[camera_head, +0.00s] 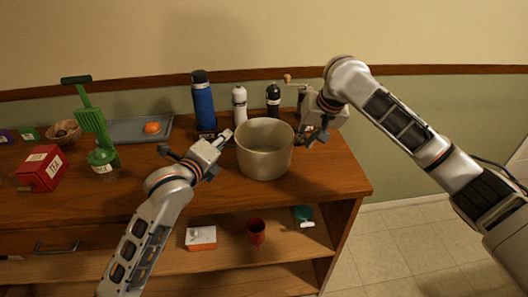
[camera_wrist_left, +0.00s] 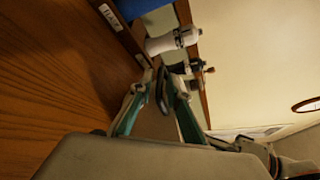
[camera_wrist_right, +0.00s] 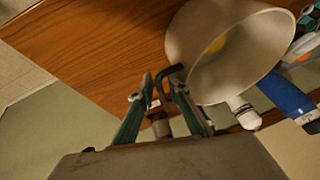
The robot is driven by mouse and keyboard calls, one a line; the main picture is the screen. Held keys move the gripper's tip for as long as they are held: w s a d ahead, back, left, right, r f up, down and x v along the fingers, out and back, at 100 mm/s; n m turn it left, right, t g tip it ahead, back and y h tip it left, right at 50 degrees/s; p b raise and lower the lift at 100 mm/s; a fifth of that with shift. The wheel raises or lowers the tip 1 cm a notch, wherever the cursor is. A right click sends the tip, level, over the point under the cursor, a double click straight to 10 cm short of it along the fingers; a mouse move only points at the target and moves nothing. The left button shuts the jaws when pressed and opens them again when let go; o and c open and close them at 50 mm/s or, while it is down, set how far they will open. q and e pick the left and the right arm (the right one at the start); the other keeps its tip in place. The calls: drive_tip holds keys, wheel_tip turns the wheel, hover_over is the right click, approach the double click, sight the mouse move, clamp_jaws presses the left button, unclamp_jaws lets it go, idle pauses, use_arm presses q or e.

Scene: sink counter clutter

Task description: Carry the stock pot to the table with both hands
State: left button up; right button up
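The stock pot (camera_head: 264,165), a wide beige-grey pot, stands upright on the wooden counter (camera_head: 335,180). My left gripper (camera_head: 222,136) is close to the pot's left side. In the left wrist view its fingers (camera_wrist_left: 158,88) stand apart with a dark curved piece between them, which I cannot firmly identify as a pot handle. My right gripper (camera_head: 309,134) is at the pot's right side. In the right wrist view its fingers (camera_wrist_right: 160,88) stand apart around the black handle of the pot (camera_wrist_right: 185,55), with gaps showing.
A blue bottle (camera_head: 203,105), a white bottle (camera_head: 239,103) and a black bottle (camera_head: 273,100) stand behind the pot. A red cup (camera_head: 256,233) sits on the shelf below.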

use_arm(q)
clamp_jaws()
use_arm(e)
clamp_jaws()
use_arm(q)
drive_tip(key=shift+r, duration=0.2)
use_arm(e)
drive_tip(key=shift+r, duration=0.2)
